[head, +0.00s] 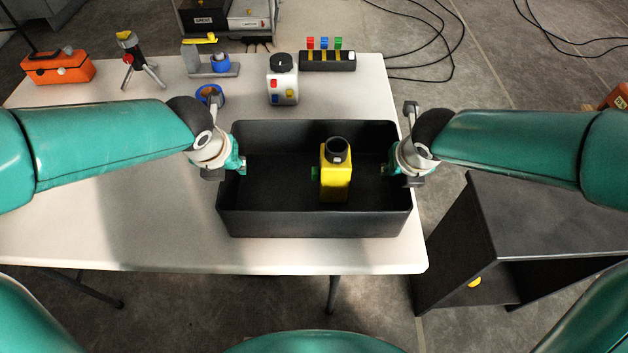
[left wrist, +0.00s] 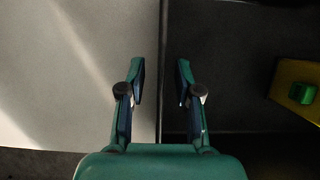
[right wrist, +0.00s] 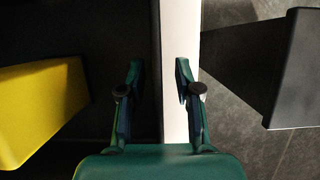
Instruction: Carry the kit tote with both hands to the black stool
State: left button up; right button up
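The kit tote (head: 315,222) is a black open box on the white table, near its front right corner. A yellow item with a black round top (head: 336,180) stands inside it. My left gripper (head: 240,165) is at the tote's left wall; in the left wrist view its fingers (left wrist: 160,75) are apart, one on each side of the wall's rim. My right gripper (head: 390,168) is at the right wall; in the right wrist view its fingers (right wrist: 160,75) are apart with the rim between them. The black stool (head: 560,215) stands on the floor at the right, below table height.
On the table (head: 150,225) behind the tote are a white canister (head: 283,85), a blue ring (head: 210,93), a dark block with coloured parts (head: 328,60), a small tripod (head: 138,65) and an orange case (head: 58,68). Black cables (head: 430,60) lie on the floor. The stool top is clear.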

pick_arm(q)
grip_shut()
pick_arm(e)
grip_shut()
pick_arm(q)
jog(key=shift+r, duration=0.2)
pick_arm(e)
jog(key=shift+r, duration=0.2)
